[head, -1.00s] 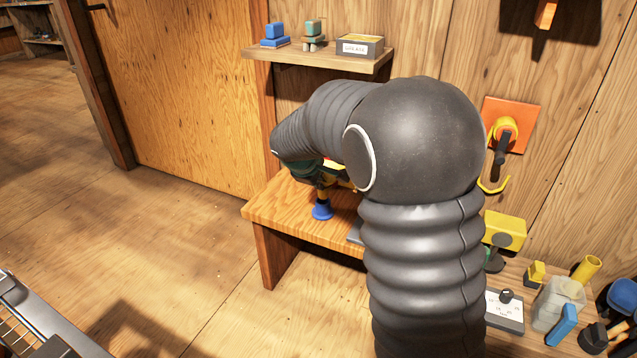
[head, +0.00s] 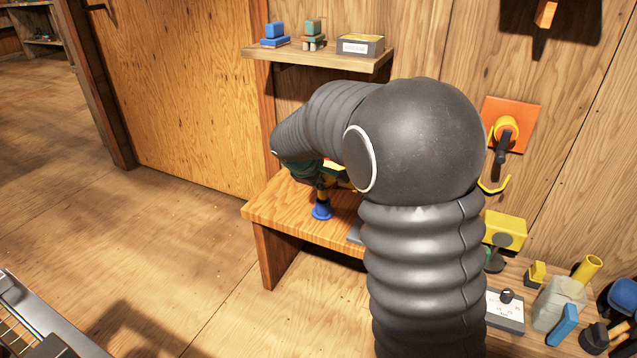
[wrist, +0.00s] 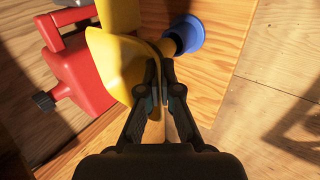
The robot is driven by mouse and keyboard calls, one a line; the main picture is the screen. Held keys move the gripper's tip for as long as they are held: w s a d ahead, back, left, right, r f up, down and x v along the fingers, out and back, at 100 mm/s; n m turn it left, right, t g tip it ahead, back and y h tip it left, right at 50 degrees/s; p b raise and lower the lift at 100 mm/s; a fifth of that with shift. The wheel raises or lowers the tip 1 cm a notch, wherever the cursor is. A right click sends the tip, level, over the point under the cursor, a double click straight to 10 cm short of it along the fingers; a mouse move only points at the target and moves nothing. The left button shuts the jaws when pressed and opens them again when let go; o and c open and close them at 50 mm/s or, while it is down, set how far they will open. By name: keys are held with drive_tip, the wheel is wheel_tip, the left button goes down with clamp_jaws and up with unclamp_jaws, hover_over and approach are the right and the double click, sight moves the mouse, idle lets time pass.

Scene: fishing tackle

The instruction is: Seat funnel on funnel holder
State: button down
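The yellow funnel (wrist: 112,62) fills the upper middle of the wrist view, its wide part close to the camera. My gripper (wrist: 160,66) is shut on its wall, one finger on each side. The blue funnel holder (wrist: 190,34) stands on the wooden bench just beyond the funnel; in the head view its flared blue foot (head: 321,209) shows below my arm. A narrow yellow part sits right above the blue piece in the head view. I cannot tell how deep the spout sits in it. My arm hides most of the funnel and gripper there.
A red can (wrist: 78,75) with a dark cap lies close left of the funnel in the wrist view. A shelf (head: 300,62) with small items hangs above the bench (head: 275,215). Bare bench shows right of the holder in the wrist view.

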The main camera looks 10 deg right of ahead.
drive_tip(key=shift+f+b, duration=1.95)
drive_tip(key=shift+f, duration=0.45)
drive_tip(key=c, duration=1.8)
unclamp_jaws()
drive_tip(key=shift+c, duration=0.2)
drive_tip(key=o, duration=0.6)
drive_tip(key=v, duration=1.2)
